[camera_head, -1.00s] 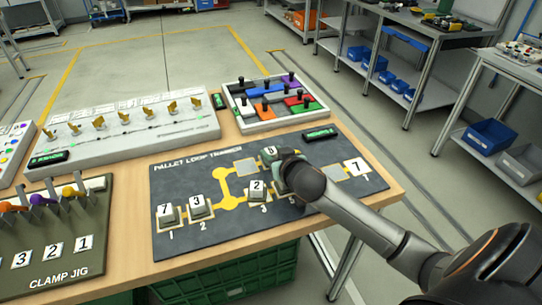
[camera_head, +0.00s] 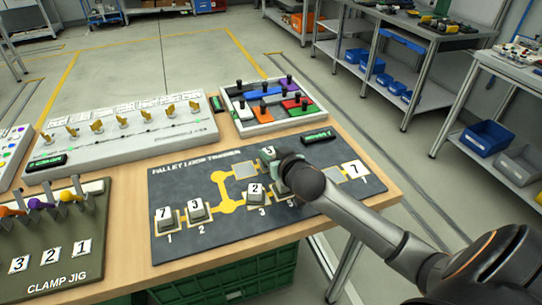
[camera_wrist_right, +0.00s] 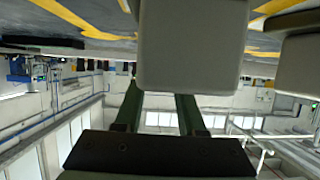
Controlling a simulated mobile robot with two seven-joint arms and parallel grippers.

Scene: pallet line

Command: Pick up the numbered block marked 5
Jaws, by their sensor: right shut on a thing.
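My right gripper (camera_head: 282,172) comes in from the right over the pallet board (camera_head: 190,180). It is shut on a grey block with a white number label (camera_head: 268,152). The label is small and partly covered; it may read 5. In the right wrist view the block (camera_wrist_right: 192,45) sits at the ends of the two dark green fingers (camera_wrist_right: 158,100). I cannot tell whether it is clear of the board. Other grey blocks marked 7 (camera_head: 165,216), 3 (camera_head: 197,209) and 2 (camera_head: 256,190) stand on the board. My left gripper is out of view.
A 7 label (camera_head: 354,169) shows at the board's right end. Behind the board is a tray of coloured pieces (camera_head: 240,125). A long white panel with yellow levers (camera_head: 120,145) lies at the back left. The clamp jig (camera_head: 90,262) is at the front left.

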